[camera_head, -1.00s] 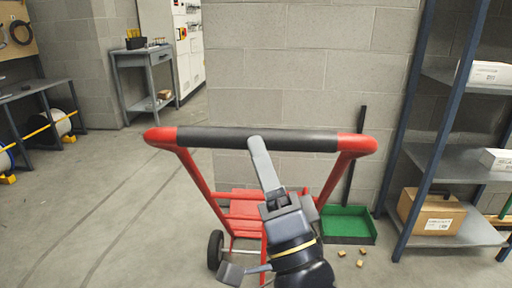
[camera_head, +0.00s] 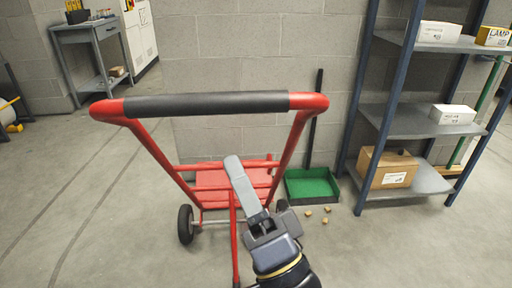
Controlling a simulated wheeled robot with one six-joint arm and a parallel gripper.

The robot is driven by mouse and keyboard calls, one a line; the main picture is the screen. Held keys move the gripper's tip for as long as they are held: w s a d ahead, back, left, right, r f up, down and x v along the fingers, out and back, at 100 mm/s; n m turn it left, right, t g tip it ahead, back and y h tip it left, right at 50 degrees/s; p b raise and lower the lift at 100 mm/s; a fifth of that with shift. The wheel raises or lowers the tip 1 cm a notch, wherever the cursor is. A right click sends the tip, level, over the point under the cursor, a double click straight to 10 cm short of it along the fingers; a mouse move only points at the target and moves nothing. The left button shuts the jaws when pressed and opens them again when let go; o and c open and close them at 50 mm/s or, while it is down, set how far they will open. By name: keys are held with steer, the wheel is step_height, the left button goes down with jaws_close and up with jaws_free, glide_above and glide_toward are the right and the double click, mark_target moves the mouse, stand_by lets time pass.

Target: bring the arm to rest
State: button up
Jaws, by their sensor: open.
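My gripper (camera_head: 248,195) shows low in the middle of the head view, at the end of my dark arm, which enters from the bottom edge. It is open and holds nothing that I can see. One pale grey finger points up and to the left; the other finger cannot be made out. A red hand cart (camera_head: 155,150) with a black grip (camera_head: 208,104) stands ahead. The gripper is below the grip in the picture and overlaps the cart's lower frame. I cannot tell how near they are in depth.
A green tray (camera_head: 312,186) lies on the floor by the wall, with several small tan blocks (camera_head: 308,213) before it. A blue-framed shelf (camera_head: 412,121) with boxes stands at the right. A grey workbench (camera_head: 78,41) is at the back left.

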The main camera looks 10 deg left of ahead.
mark_target(208, 107)
steer(key=x, duration=1)
steer(key=shift+w+a+r, duration=0.15)
steer(key=shift+a+r, duration=0.05)
steer(key=shift+r, duration=0.1)
steer(key=shift+w+r+p, duration=0.15)
steer(key=shift+w+p, duration=0.1)
steer(key=shift+p, duration=0.05)
